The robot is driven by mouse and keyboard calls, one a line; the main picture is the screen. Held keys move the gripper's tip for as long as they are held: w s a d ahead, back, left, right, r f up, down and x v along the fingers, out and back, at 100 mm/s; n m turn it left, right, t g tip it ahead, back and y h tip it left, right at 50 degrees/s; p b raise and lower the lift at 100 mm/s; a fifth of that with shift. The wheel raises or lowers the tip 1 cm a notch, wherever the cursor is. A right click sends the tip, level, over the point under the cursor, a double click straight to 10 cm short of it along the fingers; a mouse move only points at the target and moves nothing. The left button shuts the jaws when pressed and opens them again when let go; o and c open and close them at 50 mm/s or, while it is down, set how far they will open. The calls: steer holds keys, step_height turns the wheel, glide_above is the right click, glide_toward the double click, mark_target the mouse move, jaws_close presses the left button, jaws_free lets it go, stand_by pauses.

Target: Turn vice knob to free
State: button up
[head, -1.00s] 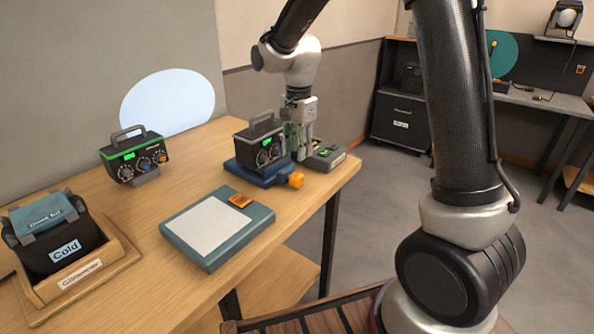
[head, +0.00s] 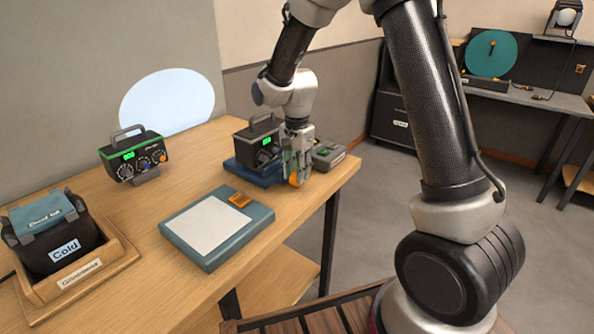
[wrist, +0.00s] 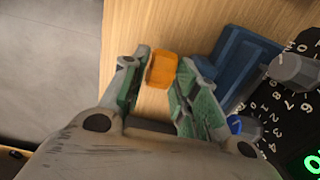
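The orange vice knob (head: 294,180) sticks out from the front of the blue vice (head: 245,176) near the table's right edge. My gripper (head: 297,165) points down over the knob and partly hides it. In the wrist view the knob (wrist: 162,70) lies between the tips of my open gripper (wrist: 164,62), close to the left finger and with a gap to the right one. I cannot tell whether the left finger touches it. The vice (wrist: 243,65) holds a black device (head: 262,135) with a green display; its dials show in the wrist view.
A grey box (head: 328,155) stands just right of the vice. A teal-framed pad (head: 262,222) with an orange label lies in front. A second device (head: 133,155) and a wooden tray (head: 125,255) with a black bag (head: 55,240) are to the left.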

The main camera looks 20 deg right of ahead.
steer(key=c, duration=0.5)
steer(key=shift+o, duration=0.2)
steer(key=shift+s+a+t+h, duration=0.15)
steer(key=shift+t+h, duration=0.3)
steer(key=shift+h, duration=0.15)
steer(key=shift+s+a+t+h, duration=0.1)
steer(key=shift+a+t+h, duration=0.05)
steer(key=shift+t+h, duration=0.4)
steer(key=o, duration=0.7)
steer(key=shift+o, duration=0.2)
steer(key=v, duration=1.2)
steer(key=shift+a, duration=0.15)
steer(key=shift+w, duration=0.1)
